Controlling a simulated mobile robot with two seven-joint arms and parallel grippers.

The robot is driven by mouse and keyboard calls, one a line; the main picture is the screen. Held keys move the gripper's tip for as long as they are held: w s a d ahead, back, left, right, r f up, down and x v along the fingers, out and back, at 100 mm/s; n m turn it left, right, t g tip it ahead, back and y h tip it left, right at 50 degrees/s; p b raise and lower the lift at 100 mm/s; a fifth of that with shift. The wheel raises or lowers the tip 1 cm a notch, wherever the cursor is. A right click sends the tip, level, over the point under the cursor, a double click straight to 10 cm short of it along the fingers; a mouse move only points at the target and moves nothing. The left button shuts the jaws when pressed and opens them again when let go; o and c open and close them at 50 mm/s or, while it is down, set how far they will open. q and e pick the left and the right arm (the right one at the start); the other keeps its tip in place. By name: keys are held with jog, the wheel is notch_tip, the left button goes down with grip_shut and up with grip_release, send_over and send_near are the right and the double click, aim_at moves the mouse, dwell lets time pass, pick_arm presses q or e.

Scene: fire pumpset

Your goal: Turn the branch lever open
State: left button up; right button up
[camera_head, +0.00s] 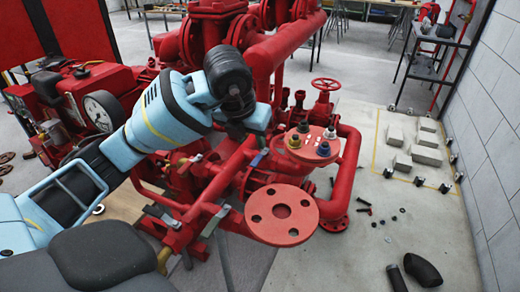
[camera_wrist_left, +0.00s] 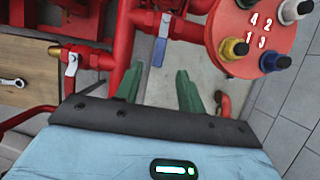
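A lever with a blue handle (camera_wrist_left: 160,46) hangs from a red pipe in the left wrist view, and it also shows in the head view (camera_head: 258,158). I cannot tell which is the branch lever. My left gripper (camera_wrist_left: 156,76) is open, with its two green fingers apart. The blue lever's lower end lies ahead of the gap between them, with no visible contact. My right gripper is not in view.
A red round plate (camera_wrist_left: 258,30) with numbered, coloured fittings stands close to the right of the fingers. A red flange (camera_head: 282,214) juts out in front. Red pipes and a handwheel (camera_head: 326,84) surround the area. Open floor with pale blocks (camera_head: 425,155) lies to the right.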

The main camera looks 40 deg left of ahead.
aim_at(257, 159)
pick_arm(q)
jog(key=shift+b+x, duration=0.3)
jog(key=shift+x, duration=3.55)
grip_shut()
